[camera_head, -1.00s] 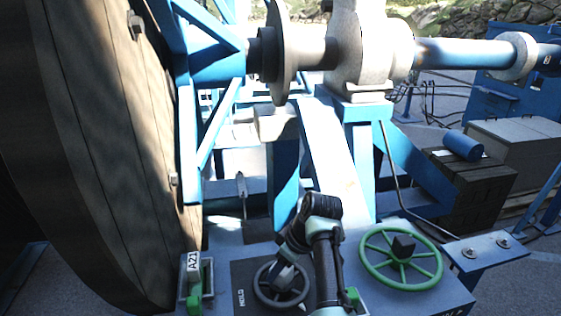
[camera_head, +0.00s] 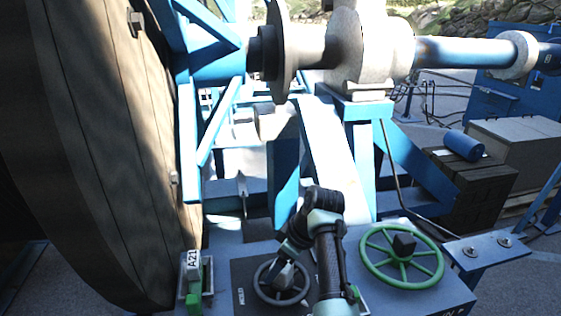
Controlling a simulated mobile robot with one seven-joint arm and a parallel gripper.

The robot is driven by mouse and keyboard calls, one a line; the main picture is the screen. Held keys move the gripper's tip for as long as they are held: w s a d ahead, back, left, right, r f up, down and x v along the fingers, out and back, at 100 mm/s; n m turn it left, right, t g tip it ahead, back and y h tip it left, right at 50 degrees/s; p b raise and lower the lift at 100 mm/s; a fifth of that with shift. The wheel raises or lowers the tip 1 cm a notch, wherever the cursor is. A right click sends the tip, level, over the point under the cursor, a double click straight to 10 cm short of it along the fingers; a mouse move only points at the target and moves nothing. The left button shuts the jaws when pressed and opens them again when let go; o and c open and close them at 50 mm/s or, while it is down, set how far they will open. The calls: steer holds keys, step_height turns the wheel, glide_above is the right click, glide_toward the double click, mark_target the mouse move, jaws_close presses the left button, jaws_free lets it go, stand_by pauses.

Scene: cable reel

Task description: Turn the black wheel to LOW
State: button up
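The black wheel (camera_head: 262,292) lies on the dark top plate of the control box, low in the head view, with the label "HOLD" to its left. No "LOW" label can be read in this view; my arm hides part of the plate to the right of the wheel.
A green wheel (camera_head: 402,283) stands to the right of my arm. A green lever (camera_head: 193,296) with the tag "A21" (camera_head: 192,259) is to the left. The large wooden reel (camera_head: 90,150) fills the left side, and a blue frame (camera_head: 285,175) rises behind the box.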

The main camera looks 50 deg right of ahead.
steer(key=b+v, duration=0.1)
steer(key=v, duration=1.2)
steer(key=shift+b, duration=0.3)
